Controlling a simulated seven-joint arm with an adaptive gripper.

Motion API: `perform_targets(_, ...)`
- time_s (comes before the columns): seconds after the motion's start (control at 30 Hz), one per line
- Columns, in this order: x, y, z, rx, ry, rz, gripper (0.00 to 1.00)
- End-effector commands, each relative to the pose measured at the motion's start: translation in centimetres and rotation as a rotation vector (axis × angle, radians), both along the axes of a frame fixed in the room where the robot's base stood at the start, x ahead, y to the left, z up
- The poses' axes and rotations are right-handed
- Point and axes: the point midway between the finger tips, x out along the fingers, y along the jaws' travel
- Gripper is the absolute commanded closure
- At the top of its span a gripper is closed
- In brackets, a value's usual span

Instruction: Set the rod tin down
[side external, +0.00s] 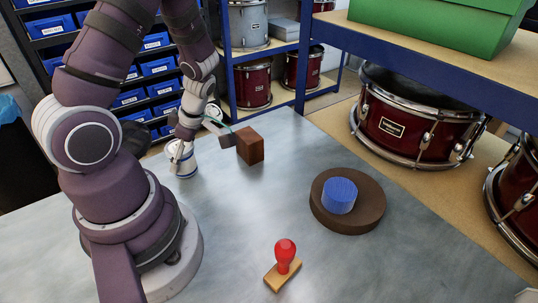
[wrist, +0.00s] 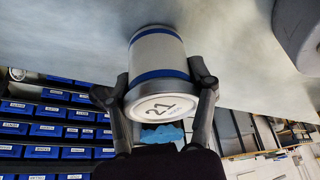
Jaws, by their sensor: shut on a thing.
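The rod tin (side external: 184,165) is a white can with blue bands, beside my arm on the left of the bench in the side view. It also shows in the wrist view (wrist: 158,55), with a number on its near end. My gripper (side external: 180,150) is shut on the tin, one finger on each side, as the wrist view (wrist: 160,90) shows. In the side view the tin looks close to upright, with its lower end at or just above the bench. I cannot tell whether it touches.
A brown block (side external: 250,146) stands right of the tin. A blue cylinder (side external: 340,195) sits on a round brown base (side external: 345,219). A red-handled stamp (side external: 285,257) stands at the front. Bare grey bench (side external: 240,205) lies between them. Shelves with drums (side external: 252,85) stand behind.

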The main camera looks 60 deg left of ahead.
Motion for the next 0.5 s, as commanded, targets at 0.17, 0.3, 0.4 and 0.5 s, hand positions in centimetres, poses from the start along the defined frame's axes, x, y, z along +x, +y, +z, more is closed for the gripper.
perform_targets(0.17, 0.02, 0.01, -0.15, 0.0, 0.0, -0.001, 0.37)
perform_targets(0.3, 0.01, 0.01, -0.13, 0.0, 0.0, -0.001, 0.18)
perform_targets(0.4, 0.01, 0.01, -0.13, 0.0, 0.0, -0.001, 0.16)
perform_targets(0.5, 0.01, 0.01, -0.13, 0.0, 0.001, -0.001, 0.16)
